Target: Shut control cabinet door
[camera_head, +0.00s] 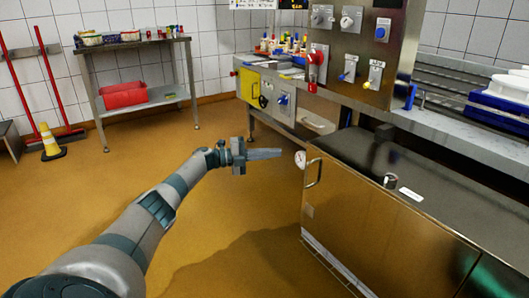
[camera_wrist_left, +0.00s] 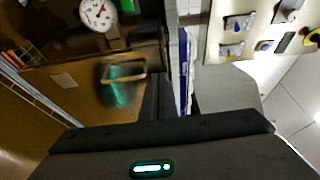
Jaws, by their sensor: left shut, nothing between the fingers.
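My left gripper (camera_head: 280,153) is shut and empty. It is held out level in the head view, its fingertips just left of a round gauge (camera_head: 300,159) and a bar handle (camera_head: 313,172) on a steel cabinet (camera_head: 375,215). A small gap seems to remain. The wrist view shows the gauge (camera_wrist_left: 97,14) and the handle (camera_wrist_left: 125,78) close by. A grey box front (camera_head: 285,108) with a blue knob and yellow part stands farther back, under the bench. I cannot tell which front is the control cabinet door, or whether it stands ajar. My right gripper is out of view.
A steel panel (camera_head: 350,45) with knobs and levers rises above the bench. The steel top (camera_head: 440,185) of the near cabinet is mostly clear. A side table (camera_head: 140,44) with a red tray (camera_head: 123,95) stands at the back left. The orange floor (camera_head: 215,220) is open.

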